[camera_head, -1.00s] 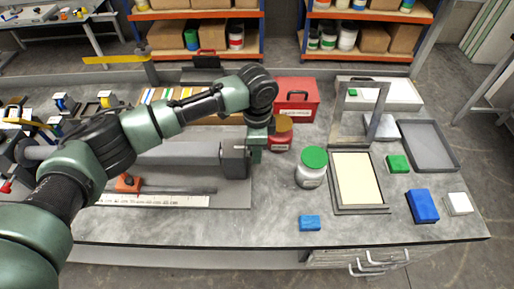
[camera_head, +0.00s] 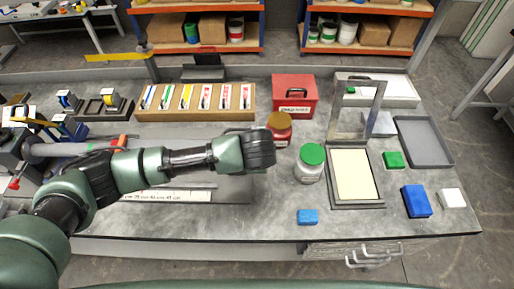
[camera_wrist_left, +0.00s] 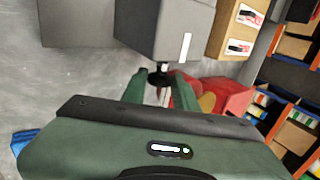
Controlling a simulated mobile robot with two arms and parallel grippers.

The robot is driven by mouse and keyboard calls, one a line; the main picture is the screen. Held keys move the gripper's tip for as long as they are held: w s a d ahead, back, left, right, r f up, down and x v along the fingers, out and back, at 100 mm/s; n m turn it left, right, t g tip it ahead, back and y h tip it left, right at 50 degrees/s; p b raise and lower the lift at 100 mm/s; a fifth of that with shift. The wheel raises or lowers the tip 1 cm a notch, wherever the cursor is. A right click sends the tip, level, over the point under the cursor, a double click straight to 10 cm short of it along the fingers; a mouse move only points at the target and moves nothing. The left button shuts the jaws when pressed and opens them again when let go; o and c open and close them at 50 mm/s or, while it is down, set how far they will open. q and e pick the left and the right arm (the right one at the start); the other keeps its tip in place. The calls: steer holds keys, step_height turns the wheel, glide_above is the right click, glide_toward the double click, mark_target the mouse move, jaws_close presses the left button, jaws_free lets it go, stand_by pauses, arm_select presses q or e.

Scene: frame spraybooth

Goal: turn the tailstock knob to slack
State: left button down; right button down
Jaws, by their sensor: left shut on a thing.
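In the left wrist view, the tailstock (camera_wrist_left: 160,25) is a dark grey block with a white mark on its face. A small black knob (camera_wrist_left: 160,78) sticks out from it. My left gripper (camera_wrist_left: 161,88) has its green fingers on either side of the knob and is shut on it. The fingertips are close to the block's face. In the head view my left wrist covers the gripper, the knob and most of the tailstock. My right gripper is in neither view.
A red jar with an ochre lid (camera_head: 279,135) stands close beyond my left wrist. A white jar with a green lid (camera_head: 309,168) is to its right. A red toolbox (camera_head: 294,97) stands behind. A blue block (camera_head: 307,217) lies near the front edge, with bare bench around it.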

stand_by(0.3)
arm_select(q)
steer(key=c, duration=1.1)
jaws_free()
steer(key=shift+b+v, duration=0.85)
steer(key=shift+v, duration=3.05)
steer(key=shift+f, duration=0.1)
